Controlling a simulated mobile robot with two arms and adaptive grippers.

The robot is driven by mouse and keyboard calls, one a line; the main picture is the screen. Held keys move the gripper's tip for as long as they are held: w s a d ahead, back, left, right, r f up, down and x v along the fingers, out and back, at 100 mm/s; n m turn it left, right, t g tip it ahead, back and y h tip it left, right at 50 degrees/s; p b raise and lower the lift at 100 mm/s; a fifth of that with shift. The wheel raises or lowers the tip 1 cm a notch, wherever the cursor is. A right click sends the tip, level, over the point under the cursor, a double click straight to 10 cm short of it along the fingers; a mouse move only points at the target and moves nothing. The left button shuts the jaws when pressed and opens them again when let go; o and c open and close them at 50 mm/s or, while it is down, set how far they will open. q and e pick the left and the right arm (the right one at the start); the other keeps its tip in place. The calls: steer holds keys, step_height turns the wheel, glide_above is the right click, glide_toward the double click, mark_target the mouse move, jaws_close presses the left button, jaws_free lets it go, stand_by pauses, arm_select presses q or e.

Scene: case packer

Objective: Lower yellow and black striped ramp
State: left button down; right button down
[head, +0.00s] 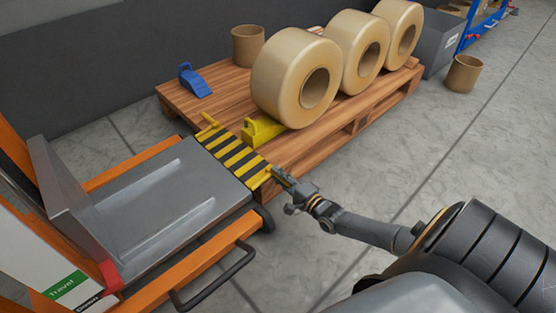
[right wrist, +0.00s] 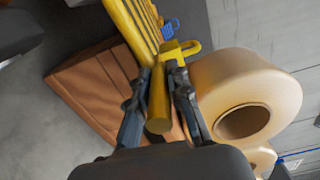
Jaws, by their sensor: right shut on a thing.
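The yellow and black striped ramp (head: 234,157) is at the edge of the grey lift platform (head: 150,205), on the side facing the wooden pallet. It reaches toward the pallet's edge; whether it touches the pallet I cannot tell. A yellow handle (head: 208,121) sticks out at its far end. My right gripper (head: 279,176) is at the ramp's near end. In the right wrist view, its fingers are shut on a yellow handle bar (right wrist: 158,105), with the striped ramp (right wrist: 132,25) beyond. My left gripper is not in view.
The wooden pallet (head: 228,94) carries large tape rolls (head: 286,72), a yellow wedge (head: 261,130), a blue wedge (head: 193,82) and a cardboard core (head: 247,45). The orange lift frame (head: 205,261) stands at left.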

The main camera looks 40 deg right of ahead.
steer(key=shift+w+d+f+b, duration=0.15)
steer(key=shift+w+f+b, duration=0.2)
steer(key=shift+b, duration=0.1)
steer(key=shift+d, duration=0.1)
steer(key=c, duration=1.6)
jaws_free()
steer(key=o, duration=0.3)
steer(key=shift+w+f, duration=0.15)
steer(key=shift+f, duration=0.05)
steer(key=shift+o, duration=0.2)
steer(key=shift+s, duration=0.3)
steer(key=s, duration=1.1)
steer(key=shift+s+d, duration=0.35)
